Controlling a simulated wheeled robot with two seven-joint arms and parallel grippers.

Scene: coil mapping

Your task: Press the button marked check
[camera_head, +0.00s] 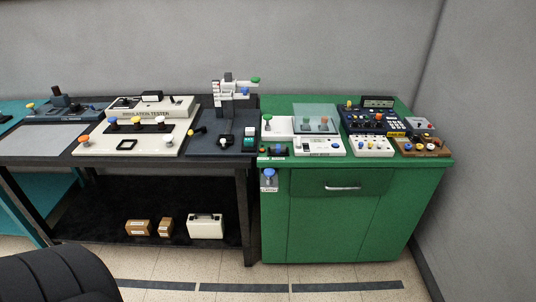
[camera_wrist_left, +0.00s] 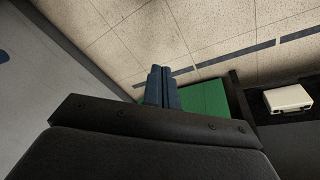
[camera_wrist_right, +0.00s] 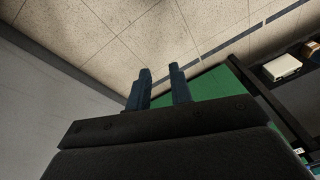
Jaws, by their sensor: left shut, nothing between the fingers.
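No button can be read as "check" in the head view; the labels there are too small. Several devices with buttons stand on the green cabinet (camera_head: 345,225). A small panel at its front left carries coloured buttons (camera_head: 278,150) with tiny labels. A white device (camera_head: 320,147), a white box with coloured knobs (camera_head: 371,146) and a dark blue keypad device (camera_head: 370,120) stand to its right. My left gripper (camera_wrist_left: 162,72) is shut and empty in the left wrist view. My right gripper (camera_wrist_right: 159,72) is open and empty in the right wrist view. Neither gripper shows in the head view.
A black table (camera_head: 60,158) to the left carries an insulation tester (camera_head: 150,107) and a dark stand (camera_head: 222,145). Its lower shelf holds small boxes (camera_head: 138,227) and a white case (camera_head: 205,226). A black chair (camera_head: 60,275) is at lower left. A grey wall bounds the right.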

